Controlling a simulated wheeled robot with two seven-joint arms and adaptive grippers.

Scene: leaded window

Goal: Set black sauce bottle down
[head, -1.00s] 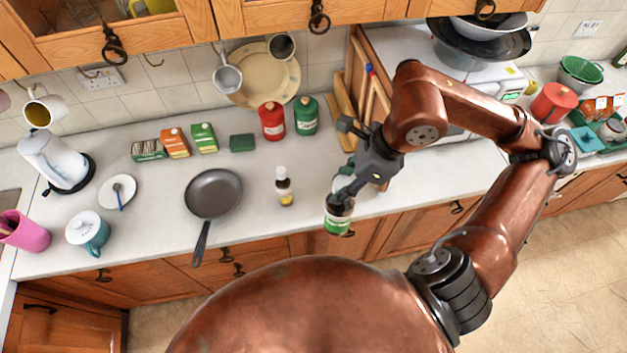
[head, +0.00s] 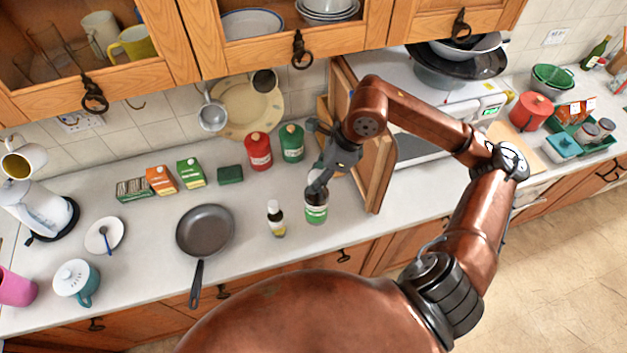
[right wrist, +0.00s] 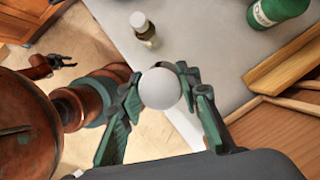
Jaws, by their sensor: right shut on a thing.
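The black sauce bottle (head: 316,211) has a dark body with a green and white label. My right gripper (head: 317,186) is shut on its upper part and holds it upright over the counter, near the front edge. I cannot tell whether its base touches the counter. In the right wrist view its round white cap (right wrist: 160,88) shows between the fingers; the body below is mostly hidden. What looks like my left gripper (right wrist: 55,64) is small at the left of the right wrist view, its jaws unclear.
A smaller white-capped bottle (head: 276,219) stands just left of the held bottle. A frying pan (head: 204,232) lies further left. Red (head: 258,151) and green (head: 291,143) canisters stand behind. An open wooden door (head: 377,168) stands close on the right.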

